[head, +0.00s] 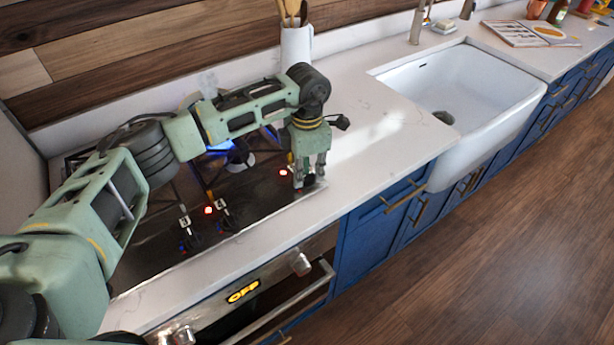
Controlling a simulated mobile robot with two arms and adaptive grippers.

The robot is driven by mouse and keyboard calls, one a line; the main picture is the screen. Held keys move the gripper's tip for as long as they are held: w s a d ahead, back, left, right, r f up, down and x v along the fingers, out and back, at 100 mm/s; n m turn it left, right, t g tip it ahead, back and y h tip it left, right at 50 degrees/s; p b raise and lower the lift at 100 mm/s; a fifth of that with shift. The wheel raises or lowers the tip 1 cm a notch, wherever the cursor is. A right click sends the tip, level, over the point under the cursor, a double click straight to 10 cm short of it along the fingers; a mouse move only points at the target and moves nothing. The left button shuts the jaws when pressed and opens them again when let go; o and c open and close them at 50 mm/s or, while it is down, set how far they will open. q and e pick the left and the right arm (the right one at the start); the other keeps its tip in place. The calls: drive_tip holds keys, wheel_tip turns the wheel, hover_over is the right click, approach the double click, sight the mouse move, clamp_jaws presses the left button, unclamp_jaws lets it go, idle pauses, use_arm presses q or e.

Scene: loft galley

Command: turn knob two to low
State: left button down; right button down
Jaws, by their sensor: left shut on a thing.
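My left gripper (311,177) reaches down over the right front corner of the dark cooktop (255,205). It is shut on the rightmost knob I can see, which its fingers mostly hide. A red light (283,172) glows just left of the fingers. Two more knobs stand apart from the gripper to the left: a left knob (186,232) and a middle knob (221,213), with another red light (208,210) near them. I cannot read which knob is number two or any knob's setting. My right gripper is not in view.
My left arm covers much of the cooktop; a blue flame glow (224,146) shows beneath it. A white utensil crock (296,46) stands behind. The oven display (243,291) reads OFF. A white sink (460,95) lies right, with clear counter (375,125) before it.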

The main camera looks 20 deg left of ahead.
sight(307, 175)
use_arm(q)
drive_tip(key=m+b, duration=0.4)
drive_tip(key=shift+f+b, duration=0.2)
drive_tip(key=shift+b, duration=0.2)
drive_tip(key=shift+r+m+b, duration=0.15)
drive_tip(key=shift+m+b, duration=0.5)
drive_tip(key=shift+m, duration=0.3)
drive_tip(key=shift+r+m+b, duration=0.1)
drive_tip(key=shift+m+b, duration=0.55)
drive_tip(key=shift+m, duration=0.3)
drive_tip(key=c, duration=1.8)
unclamp_jaws()
drive_tip(key=shift+o, duration=0.2)
wheel_tip(307, 175, up, 12)
